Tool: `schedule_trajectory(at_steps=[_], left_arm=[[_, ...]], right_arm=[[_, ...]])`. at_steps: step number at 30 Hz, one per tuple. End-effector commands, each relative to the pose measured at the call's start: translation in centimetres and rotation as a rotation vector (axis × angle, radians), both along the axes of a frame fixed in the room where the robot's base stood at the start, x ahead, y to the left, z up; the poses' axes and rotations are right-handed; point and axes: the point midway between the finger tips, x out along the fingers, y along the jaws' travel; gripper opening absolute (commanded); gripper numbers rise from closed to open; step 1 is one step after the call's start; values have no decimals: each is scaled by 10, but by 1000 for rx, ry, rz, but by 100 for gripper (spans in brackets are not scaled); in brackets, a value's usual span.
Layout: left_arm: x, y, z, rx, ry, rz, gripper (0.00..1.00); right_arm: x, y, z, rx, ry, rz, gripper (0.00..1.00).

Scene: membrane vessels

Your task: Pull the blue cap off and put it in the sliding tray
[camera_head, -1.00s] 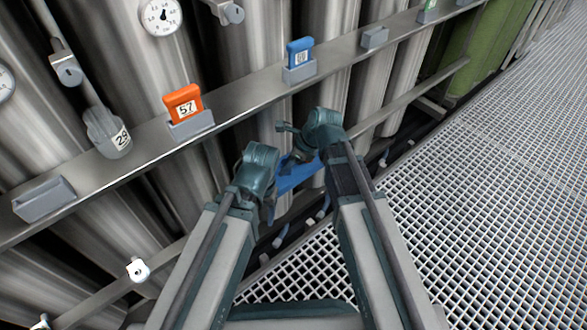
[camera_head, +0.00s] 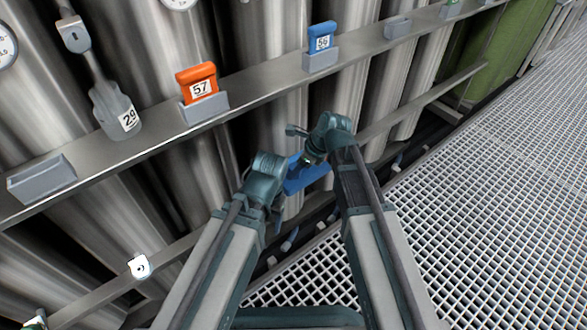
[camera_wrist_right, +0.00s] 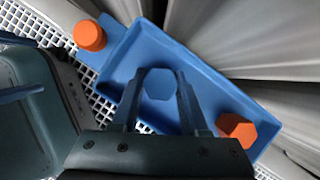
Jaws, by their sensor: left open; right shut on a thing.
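In the right wrist view, the blue cap (camera_wrist_right: 158,84) is a six-sided piece between the two fingers of my right gripper (camera_wrist_right: 160,92). The gripper is shut on it, over the inside of the blue sliding tray (camera_wrist_right: 218,82). I cannot tell whether the cap touches the tray floor. In the head view, the blue tray (camera_head: 306,178) shows low between my two arms, partly hidden by them. My right gripper (camera_head: 312,158) is over its far side. My left gripper (camera_head: 278,212) is open, at the tray's near left, partly hidden by its own wrist.
An orange cap (camera_wrist_right: 238,128) sits at the tray's right end; another (camera_wrist_right: 91,35) is by its left end. A metal rail above carries an orange tag marked 57 (camera_head: 200,88), a blue tag (camera_head: 321,38) and an empty grey holder (camera_head: 42,178). Grating (camera_head: 480,190) lies open at right.

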Motion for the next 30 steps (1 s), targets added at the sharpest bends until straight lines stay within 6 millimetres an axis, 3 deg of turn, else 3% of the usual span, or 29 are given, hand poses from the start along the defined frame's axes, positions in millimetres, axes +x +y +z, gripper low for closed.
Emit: schedule_trajectory(at_steps=[8,9,14,23,30], left_arm=[[0,0,0,0,0,0,67],[0,0,0,0,0,0,67],[0,0,0,0,0,0,67],[0,0,1,0,0,0,67],[0,0,27,0,0,-4,67]], right_arm=[[0,0,0,0,0,0,0],[0,0,0,0,0,0,51],[0,0,0,0,0,0,79],[0,-1,1,0,0,0,79],[-5,-10,27,0,0,-1,79]])
